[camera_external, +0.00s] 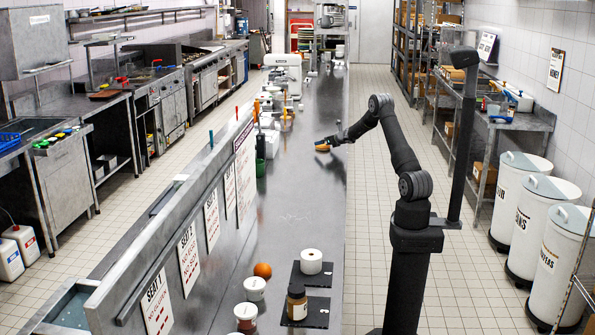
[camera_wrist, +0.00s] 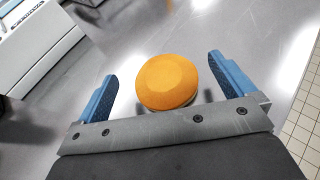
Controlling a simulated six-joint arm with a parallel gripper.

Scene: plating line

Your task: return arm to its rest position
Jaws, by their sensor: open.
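My gripper (camera_wrist: 165,82) is open, with its two blue fingers spread apart in the wrist view. A round orange-brown object like a bun (camera_wrist: 168,82) shows between and beyond the fingers, with a gap on each side. In the external view the bun (camera_external: 323,147) is a small orange shape at my gripper (camera_external: 328,143), over the steel counter. My arm reaches out from its base on the right side of the counter, elbow raised. I cannot tell how high the fingers are above the bun.
The long steel counter (camera_external: 300,205) is mostly clear in the middle. A raised ledge runs along the left. A dark post (camera_external: 464,140) stands right of my arm.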

